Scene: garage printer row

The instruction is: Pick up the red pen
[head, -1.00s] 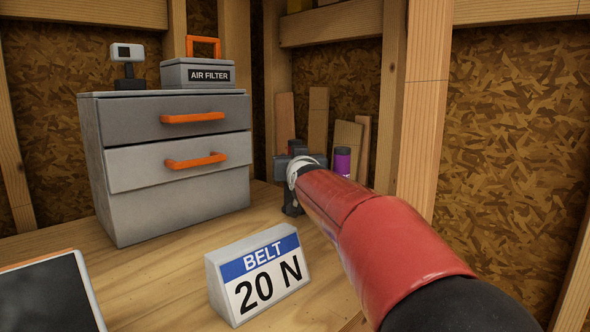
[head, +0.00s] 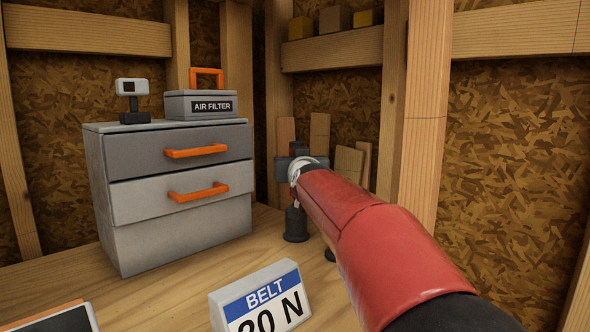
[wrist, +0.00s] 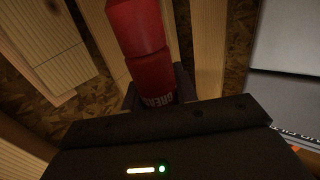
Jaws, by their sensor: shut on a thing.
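The red pen (wrist: 142,45) shows in the wrist view as a red cylinder in two sections, with pale lettering that seems to read GREASE. My gripper (wrist: 156,92) is shut on its lettered part, with a dark finger on each side. The pen's far end runs out of the top of the wrist view. In the head view my gripper (head: 296,160) is small and dark at the end of my red arm. The pen cannot be made out clearly there.
A dark round-based object (head: 296,226) stands on the bench below my gripper. A grey drawer cabinet (head: 180,235) stands left, carrying an AIR FILTER box (head: 200,105) and a small device (head: 132,100). A BELT sign (head: 262,300) is in front. Wood offcuts (head: 348,162) lean behind.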

